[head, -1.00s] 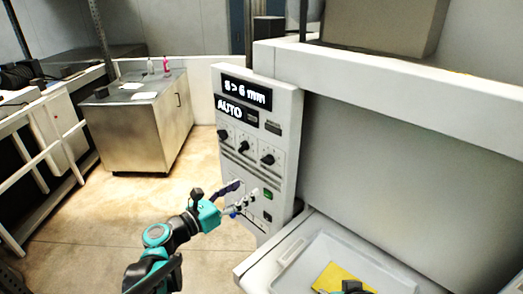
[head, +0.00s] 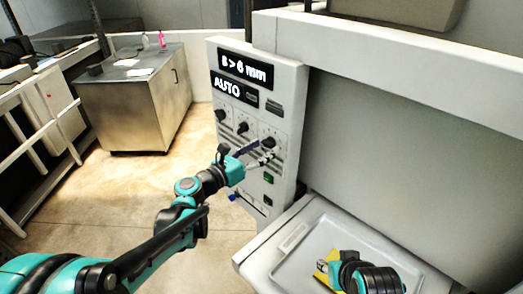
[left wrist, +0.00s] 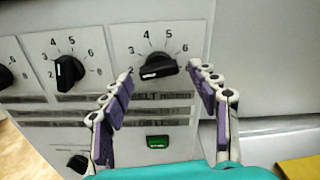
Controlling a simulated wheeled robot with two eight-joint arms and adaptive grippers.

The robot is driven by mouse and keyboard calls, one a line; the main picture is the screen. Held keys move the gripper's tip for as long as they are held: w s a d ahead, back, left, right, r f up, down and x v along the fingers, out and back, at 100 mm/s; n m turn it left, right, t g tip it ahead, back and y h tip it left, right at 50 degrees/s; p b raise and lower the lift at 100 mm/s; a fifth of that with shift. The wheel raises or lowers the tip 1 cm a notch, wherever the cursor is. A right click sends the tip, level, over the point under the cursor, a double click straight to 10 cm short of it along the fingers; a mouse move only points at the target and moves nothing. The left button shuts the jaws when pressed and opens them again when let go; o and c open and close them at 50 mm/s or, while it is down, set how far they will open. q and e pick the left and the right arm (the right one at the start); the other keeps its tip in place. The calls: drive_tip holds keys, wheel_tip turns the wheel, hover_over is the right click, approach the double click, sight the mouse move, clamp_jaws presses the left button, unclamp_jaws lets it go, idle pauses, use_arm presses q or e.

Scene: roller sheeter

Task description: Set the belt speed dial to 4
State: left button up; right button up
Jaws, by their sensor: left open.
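The belt speed dial (left wrist: 157,66) is the rightmost black knob in the row, with "BELT" partly readable below it. Its white mark points lower left, near the 2. It also shows in the head view (head: 268,143) on the control panel (head: 283,165). My left gripper (head: 265,151) is open in front of this dial. In the left wrist view its two purple-padded fingers (left wrist: 163,78) stand on either side of the knob, apart from each other. I cannot tell whether they touch it. My right gripper (head: 350,268) shows at lower right, over the tray; its fingers are unclear.
Two similar dials are left of it; the middle one (left wrist: 68,72) is close to my left finger. A green button (left wrist: 157,142) sits below. The grey tray (head: 290,243) holds a yellow piece (head: 323,267). A metal cabinet (head: 120,115) stands at back left, with open floor between.

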use_arm(q)
drive_tip(key=c, duration=1.2)
drive_tip(key=shift+o, duration=0.2)
drive_tip(key=shift+m, duration=0.4)
drive_tip(key=shift+w+a+r+m, duration=0.1)
drive_tip(key=shift+m, duration=3.6)
drive_tip(key=shift+w+a+r+m, duration=0.1)
drive_tip(key=shift+m, duration=3.6)
